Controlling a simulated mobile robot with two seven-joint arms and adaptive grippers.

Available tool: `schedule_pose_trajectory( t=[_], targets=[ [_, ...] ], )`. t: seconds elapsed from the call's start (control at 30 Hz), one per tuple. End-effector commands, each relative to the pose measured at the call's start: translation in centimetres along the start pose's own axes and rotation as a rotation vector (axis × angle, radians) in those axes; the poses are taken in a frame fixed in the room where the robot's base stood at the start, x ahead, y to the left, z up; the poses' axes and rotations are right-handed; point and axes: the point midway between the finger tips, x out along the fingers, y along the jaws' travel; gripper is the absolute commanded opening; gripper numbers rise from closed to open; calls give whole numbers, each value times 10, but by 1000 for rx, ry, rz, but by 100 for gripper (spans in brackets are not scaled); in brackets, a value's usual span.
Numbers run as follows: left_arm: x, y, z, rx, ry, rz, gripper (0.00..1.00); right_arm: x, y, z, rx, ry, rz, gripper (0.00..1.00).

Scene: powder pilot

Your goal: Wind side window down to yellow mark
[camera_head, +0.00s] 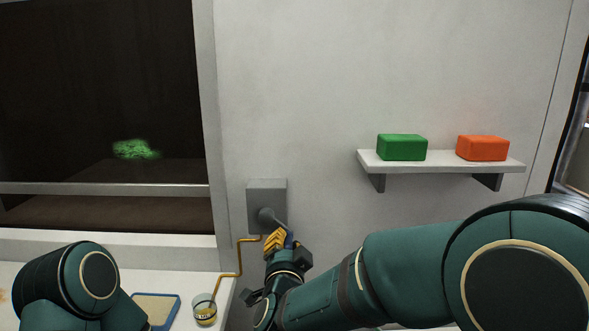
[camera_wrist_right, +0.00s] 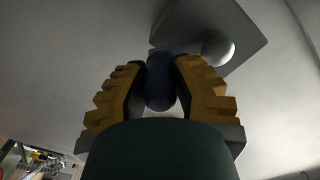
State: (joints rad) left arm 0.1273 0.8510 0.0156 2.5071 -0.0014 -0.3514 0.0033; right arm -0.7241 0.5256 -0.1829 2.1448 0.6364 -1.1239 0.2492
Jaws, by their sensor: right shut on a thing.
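The side window (camera_head: 90,90) fills the upper left of the head view, dark behind its pale frame. A light horizontal bar (camera_head: 110,188) crosses it a little above the sill. I cannot make out a yellow mark on it. A grey crank box (camera_head: 266,192) is on the wall right of the window, with a short crank arm angled down to the right. My right gripper (camera_head: 277,240) is shut on the crank's dark blue handle. In the right wrist view the handle (camera_wrist_right: 160,82) sits between the yellow finger pads. My left arm shows at lower left, its gripper out of sight.
A wall shelf (camera_head: 440,164) at right carries a green block (camera_head: 402,147) and an orange block (camera_head: 483,148). On the counter below the window are a glass of yellow liquid (camera_head: 205,310) and a blue-rimmed tray (camera_head: 176,299). An orange tube runs from the glass toward the crank.

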Motion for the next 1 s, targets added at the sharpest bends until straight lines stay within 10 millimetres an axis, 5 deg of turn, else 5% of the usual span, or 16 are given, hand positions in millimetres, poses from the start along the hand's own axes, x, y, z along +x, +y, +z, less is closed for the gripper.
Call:
schedule_pose_trajectory(
  t=[0.3,0.8,0.83,0.9,1.0],
  targets=[
    [7,-3,1,0,0,0,47,0,-12,29,2,0,-9,0],
    [7,-3,1,0,0,0,47,0,-18,36,4,5,-11,0],
    [7,-2,1,0,0,0,47,1,-19,36,4,6,-10,29],
    [7,-2,1,0,0,0,47,1,-18,36,4,6,-10,50],
    [7,-3,1,0,0,0,47,0,-17,36,3,4,-8,50]
  ],
)
